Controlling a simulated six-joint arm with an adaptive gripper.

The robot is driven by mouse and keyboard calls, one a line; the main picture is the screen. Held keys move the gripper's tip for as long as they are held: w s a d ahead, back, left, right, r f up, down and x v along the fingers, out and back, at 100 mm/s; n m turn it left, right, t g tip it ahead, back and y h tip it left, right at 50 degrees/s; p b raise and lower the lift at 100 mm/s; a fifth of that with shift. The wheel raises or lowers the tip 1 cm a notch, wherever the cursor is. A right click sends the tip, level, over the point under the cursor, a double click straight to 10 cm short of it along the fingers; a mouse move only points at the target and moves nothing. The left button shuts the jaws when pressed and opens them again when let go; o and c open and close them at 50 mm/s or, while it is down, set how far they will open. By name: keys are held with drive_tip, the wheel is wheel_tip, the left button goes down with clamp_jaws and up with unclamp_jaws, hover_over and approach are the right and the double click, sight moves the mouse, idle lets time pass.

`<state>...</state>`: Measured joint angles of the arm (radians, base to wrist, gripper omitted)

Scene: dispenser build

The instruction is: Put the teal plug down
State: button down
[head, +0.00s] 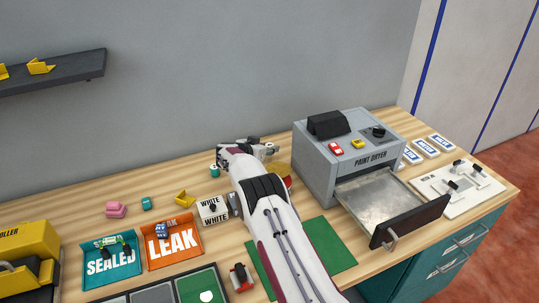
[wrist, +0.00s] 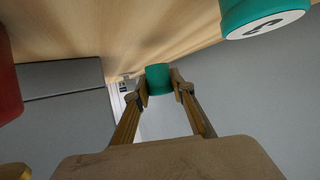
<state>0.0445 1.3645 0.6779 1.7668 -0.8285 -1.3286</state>
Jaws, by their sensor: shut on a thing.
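In the wrist view, the teal plug (wrist: 159,77) is a small round-sided piece between the two fingertips of my gripper (wrist: 160,88). The fingers are shut on it from both sides. The wooden worktop (wrist: 90,30) shows close beyond it, and I cannot tell whether the plug touches it. In the head view, my gripper (head: 268,151) is behind my arm, near the back of the worktop, left of the paint dryer. I cannot make out the held plug there.
A teal piece with a white marked face (wrist: 262,17) is near my gripper. The grey paint dryer (head: 318,165) has its drawer (head: 408,222) open. A teal block (head: 146,203), a WHITE box (head: 212,211), a LEAK tray (head: 172,241) and a SEALED tray (head: 111,262) stand left.

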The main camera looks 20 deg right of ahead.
drive_tip(key=shift+f, duration=1.6)
drive_tip(key=shift+f, duration=0.15)
drive_tip(key=c, duration=1.7)
unclamp_jaws()
drive_tip(key=shift+s+a+r, duration=0.1)
drive_tip(key=shift+a+r, duration=0.05)
drive_tip(key=shift+r, duration=0.1)
drive_tip(key=shift+s+a+r, duration=0.15)
drive_tip(key=shift+a+r, duration=0.05)
drive_tip(key=shift+a, duration=0.1)
drive_tip(key=shift+v, duration=5.4)
